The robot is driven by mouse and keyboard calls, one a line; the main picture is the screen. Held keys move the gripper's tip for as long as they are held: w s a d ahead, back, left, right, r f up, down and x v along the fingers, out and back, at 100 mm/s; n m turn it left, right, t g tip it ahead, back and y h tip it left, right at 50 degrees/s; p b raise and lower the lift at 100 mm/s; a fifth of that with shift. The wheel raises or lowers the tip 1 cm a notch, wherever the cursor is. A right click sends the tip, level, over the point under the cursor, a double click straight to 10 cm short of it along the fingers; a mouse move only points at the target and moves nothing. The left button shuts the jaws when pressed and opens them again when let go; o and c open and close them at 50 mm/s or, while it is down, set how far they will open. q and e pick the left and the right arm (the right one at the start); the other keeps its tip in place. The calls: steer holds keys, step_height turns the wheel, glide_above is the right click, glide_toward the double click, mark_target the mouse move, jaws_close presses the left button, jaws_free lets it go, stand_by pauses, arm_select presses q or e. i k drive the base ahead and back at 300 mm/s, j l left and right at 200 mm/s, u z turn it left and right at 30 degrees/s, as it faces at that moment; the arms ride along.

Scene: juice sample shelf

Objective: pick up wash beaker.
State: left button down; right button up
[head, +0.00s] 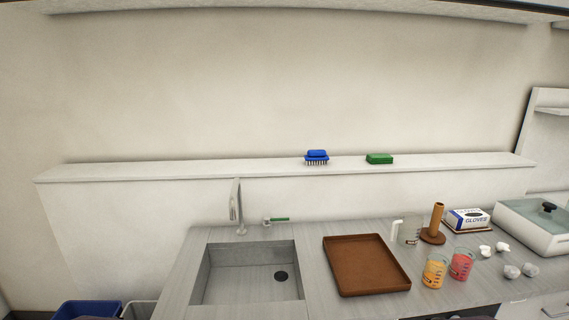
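A clear grey beaker or jug (409,231) with a white handle on its left stands upright on the counter, right of the brown tray. An orange beaker (434,271) and a red beaker (461,264) stand close together in front of it, both with printed marks. No label tells me which of these is the wash beaker. Neither of my grippers shows in the head view; only small dark shapes show at the bottom edge.
The empty brown tray (365,282) lies between the sink (222,287) and the beakers. A wooden post on a round base (437,222), a glove box (468,219), crumpled white pieces (503,247) and a lidded white container (540,228) crowd the right. A blue brush (317,156) and green sponge (379,158) sit on the ledge.

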mark_target(463, 261)
steer(key=z, duration=1.4)
steer(key=i+l+u, duration=0.9)
